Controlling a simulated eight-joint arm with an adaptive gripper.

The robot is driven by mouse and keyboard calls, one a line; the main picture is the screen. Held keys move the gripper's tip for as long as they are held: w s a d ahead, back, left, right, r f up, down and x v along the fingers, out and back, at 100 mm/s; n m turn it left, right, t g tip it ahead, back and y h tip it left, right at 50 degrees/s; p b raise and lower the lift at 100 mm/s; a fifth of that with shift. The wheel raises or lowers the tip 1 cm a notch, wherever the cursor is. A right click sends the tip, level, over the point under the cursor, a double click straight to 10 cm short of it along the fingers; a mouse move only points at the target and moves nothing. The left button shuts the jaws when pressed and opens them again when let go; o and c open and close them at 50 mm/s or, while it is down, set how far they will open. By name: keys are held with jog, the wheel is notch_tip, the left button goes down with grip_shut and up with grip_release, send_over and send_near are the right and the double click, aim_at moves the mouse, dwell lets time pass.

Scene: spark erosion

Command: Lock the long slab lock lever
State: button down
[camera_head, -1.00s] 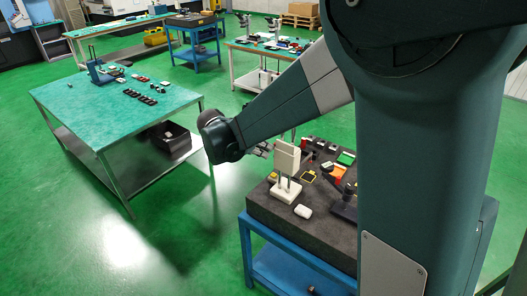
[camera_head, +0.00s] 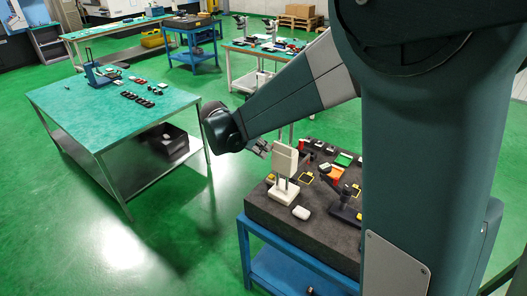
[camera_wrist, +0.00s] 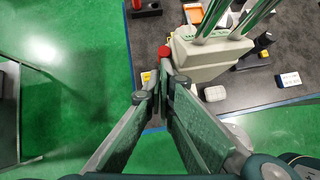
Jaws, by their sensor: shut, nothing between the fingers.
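A pale beige stand (camera_head: 284,193) with thin posts and an upright slab-like block (camera_head: 284,158) stands at the near left of a dark table top. In the wrist view the beige block (camera_wrist: 205,62) is close, right of my fingertips. A red knob (camera_wrist: 164,50) lies just beyond the fingertips, beside the block. I cannot tell whether it belongs to the lock lever, and the lever is not clear in the head view. My gripper (camera_head: 259,149) is left of the block in the head view. In the wrist view my gripper (camera_wrist: 163,76) is shut and empty.
The dark slab top (camera_head: 318,231) rests on a blue frame. A white rounded piece (camera_head: 301,213), a black device (camera_head: 345,208) and several small parts lie near the stand. A green-topped table (camera_head: 105,110) stands left. Green floor between the tables is clear.

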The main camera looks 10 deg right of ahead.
jog(key=shift+w+d+r+g+y+b, duration=0.35)
jog(key=shift+w+d+g+y, duration=0.25)
jog(key=shift+w+d, duration=0.25)
jog(key=shift+w+d+r+g+y+b, duration=0.35)
jog(key=shift+w+d+g+y, duration=0.25)
jog(key=shift+w+d, duration=0.2)
jog(key=shift+r, duration=0.2)
jog(key=shift+r+p, duration=0.35)
jog(key=shift+r, duration=0.25)
jog(key=shift+a+r, duration=0.1)
dwell(0.5)
